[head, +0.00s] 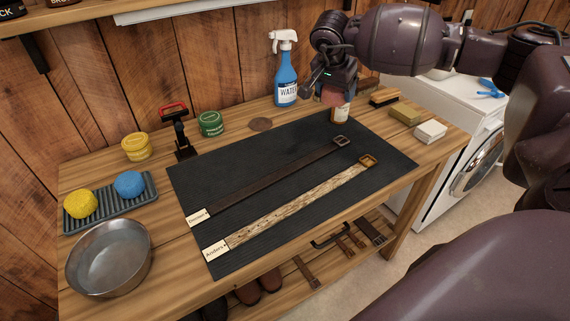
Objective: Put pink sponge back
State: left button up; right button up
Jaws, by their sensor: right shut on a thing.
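My right gripper (326,82) hangs over the back right of the workbench, beside the blue spray bottle. It is shut on a small dull-pink thing (333,97), apparently the pink sponge, which is mostly hidden by the fingers. The thing is above the bench, in front of a bottle with a white and orange label. A dark ribbed tray (106,209) at the left end of the bench holds a yellow sponge (81,204) and a blue sponge (130,184), with a gap between them. My left gripper is out of view.
A black mat (270,165) with two labelled straps fills the middle. A metal bowl (109,258) stands in front of the tray. A yellow tin (136,147), red-handled tool (179,130), green tin (211,124) and spray bottle (286,80) line the back. Brushes and blocks sit right.

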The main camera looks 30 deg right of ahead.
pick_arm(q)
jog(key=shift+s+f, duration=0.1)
pick_arm(e)
jog(key=shift+n, duration=0.4)
jog(key=shift+w+a+r+n+t, duration=0.1)
jog(key=shift+w+a+n+t, duration=0.05)
jog(key=shift+a+n+t, duration=0.2)
jog(key=s+a+f+n+y, duration=0.1)
jog(key=s+a+f+n, duration=0.2)
jog(key=a, duration=0.6)
jog(key=s+a+f+n+t+y, duration=0.1)
jog(key=s+a+f+n, duration=0.2)
jog(key=a, duration=0.6)
jog(key=s+a+f+n+t+y, duration=0.1)
jog(key=s+a+f+n, duration=0.3)
jog(key=a, duration=0.5)
jog(key=shift+s+a+n+y, duration=0.15)
jog(key=shift+s+n+y, duration=0.4)
jog(key=shift+n, duration=0.5)
jog(key=s+f, duration=0.2)
jog(key=shift+s+f, duration=0.35)
jog(key=shift+s, duration=0.05)
jog(key=shift+s+f, duration=0.3)
jog(key=shift+s, duration=0.05)
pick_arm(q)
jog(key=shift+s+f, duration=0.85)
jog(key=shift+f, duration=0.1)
pick_arm(e)
jog(key=shift+d, duration=0.2)
